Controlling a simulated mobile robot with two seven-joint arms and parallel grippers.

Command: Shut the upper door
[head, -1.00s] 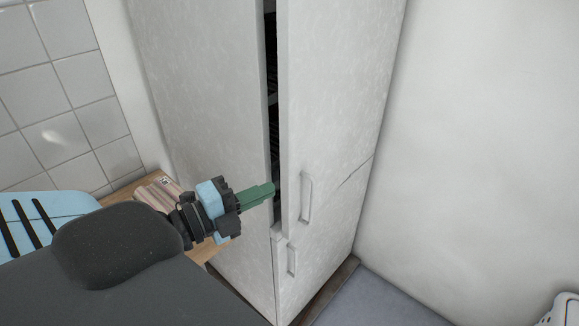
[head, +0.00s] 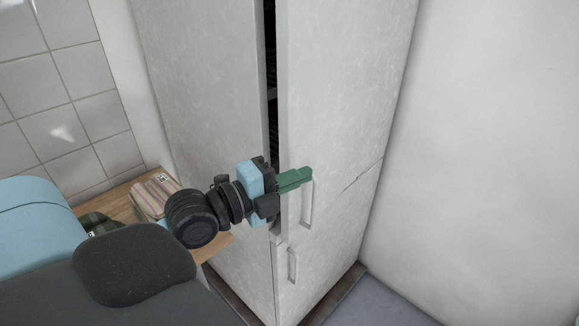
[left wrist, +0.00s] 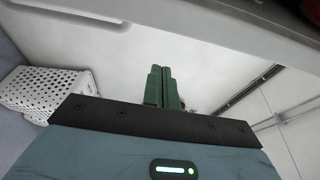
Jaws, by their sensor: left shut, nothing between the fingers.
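The upper door (head: 335,100) of the tall white fridge stands slightly ajar, with a narrow dark gap (head: 270,75) along its left edge. A vertical handle (head: 306,203) sits low on this door. My left gripper (head: 308,175) is shut and empty, with its green fingers in front of the door's outer face, just above and beside the handle. I cannot tell whether they touch the door. The green fingers also show together in the left wrist view (left wrist: 162,87). My right gripper is not in view.
The lower door (head: 315,255) looks shut and has its own handle (head: 292,265). A wooden surface (head: 115,205) with a striped folded item (head: 155,193) lies left of the fridge. A white wall (head: 490,140) stands at right. A white perforated basket (left wrist: 45,88) shows in the left wrist view.

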